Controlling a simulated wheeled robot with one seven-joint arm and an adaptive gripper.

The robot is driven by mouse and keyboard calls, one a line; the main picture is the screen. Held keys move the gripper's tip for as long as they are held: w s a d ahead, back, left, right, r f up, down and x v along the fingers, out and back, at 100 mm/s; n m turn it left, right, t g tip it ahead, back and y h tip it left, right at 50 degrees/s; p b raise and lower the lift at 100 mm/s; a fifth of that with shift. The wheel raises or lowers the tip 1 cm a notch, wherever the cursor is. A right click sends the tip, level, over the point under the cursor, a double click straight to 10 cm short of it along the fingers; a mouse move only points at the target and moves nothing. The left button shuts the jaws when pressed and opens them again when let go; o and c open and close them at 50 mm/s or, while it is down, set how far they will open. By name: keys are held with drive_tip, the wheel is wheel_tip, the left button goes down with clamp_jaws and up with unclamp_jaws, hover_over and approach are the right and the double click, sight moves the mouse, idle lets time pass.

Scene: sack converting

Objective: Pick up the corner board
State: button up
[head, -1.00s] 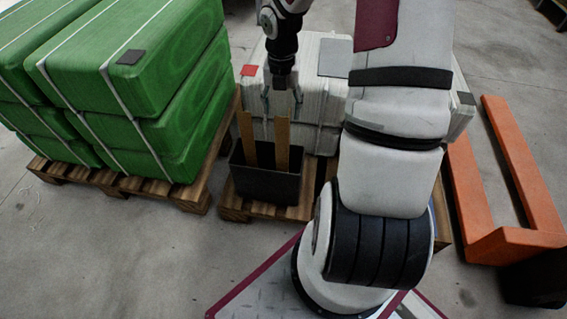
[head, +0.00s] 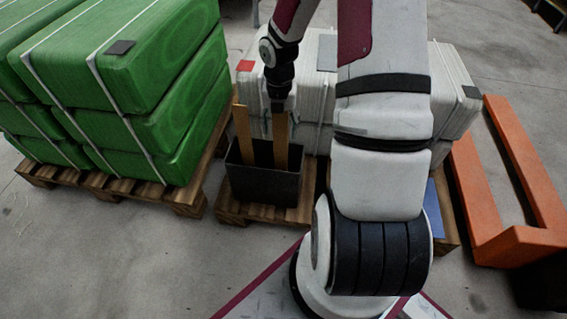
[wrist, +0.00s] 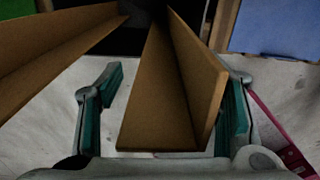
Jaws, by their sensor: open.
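Two tan corner boards stand upright in a dark open-topped bin (head: 265,186). The right corner board (head: 281,139) is under my gripper (head: 282,104) in the head view. In the wrist view my gripper (wrist: 165,110) is open, with one teal-padded finger on each side of this corner board (wrist: 160,100). Its V-shaped end lies between the fingers, with a gap on the left and a smaller one on the right. The left corner board (head: 243,134) stands apart; it also shows at the upper left of the wrist view (wrist: 60,50). The boards' lower ends are hidden in the bin.
The bin stands on a wooden pallet (head: 232,212). Strapped green sacks (head: 130,75) are stacked to the left, and white sacks (head: 450,85) are behind. An orange pallet-jack-like frame (head: 470,190) lies at right. A blue sheet (wrist: 275,27) shows in the wrist view.

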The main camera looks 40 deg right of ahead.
clamp_jaws()
idle(0.3)
